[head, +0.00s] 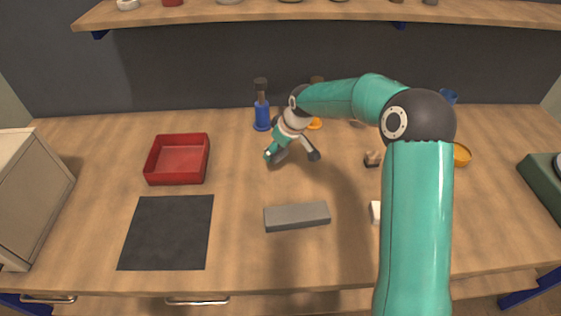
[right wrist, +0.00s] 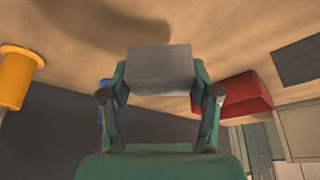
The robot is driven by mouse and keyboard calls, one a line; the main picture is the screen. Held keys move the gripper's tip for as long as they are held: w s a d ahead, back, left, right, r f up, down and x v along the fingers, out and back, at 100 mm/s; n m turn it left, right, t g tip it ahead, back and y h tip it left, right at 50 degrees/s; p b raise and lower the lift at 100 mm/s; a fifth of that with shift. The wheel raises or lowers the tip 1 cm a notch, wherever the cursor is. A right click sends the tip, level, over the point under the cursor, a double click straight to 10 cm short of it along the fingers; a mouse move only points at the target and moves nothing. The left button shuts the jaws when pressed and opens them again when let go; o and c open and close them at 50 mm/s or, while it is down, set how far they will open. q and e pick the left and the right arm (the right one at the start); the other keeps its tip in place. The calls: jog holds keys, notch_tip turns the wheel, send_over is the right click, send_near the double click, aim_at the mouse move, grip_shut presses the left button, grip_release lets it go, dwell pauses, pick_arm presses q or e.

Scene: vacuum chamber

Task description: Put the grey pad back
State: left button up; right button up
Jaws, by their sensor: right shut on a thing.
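My right gripper (head: 291,156) is over the middle of the table, pointing down and a little to the left. The right wrist view shows its two fingers (right wrist: 160,92) shut on the grey pad (right wrist: 160,68), a plain block-shaped piece. In the head view the pad is mostly hidden by the fingers. A separate long grey block (head: 297,217) lies flat on the table, nearer the front than the gripper. My left gripper is not in view.
A red tray (head: 150,166) and a dark mat (head: 168,232) are at the left. A blue-based upright item (head: 262,116) stands just behind the gripper. An orange dish (head: 461,155) is right of my arm. A shelf (head: 320,13) spans the back. Table between mat and long block is clear.

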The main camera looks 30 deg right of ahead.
aim_at(275, 168)
jog(key=shift+f, duration=3)
jog(key=o, duration=1.1)
jog(key=shift+r, duration=0.1)
jog(key=v, duration=1.2)
jog(key=shift+s+b, duration=0.1)
jog(key=shift+b, duration=0.2)
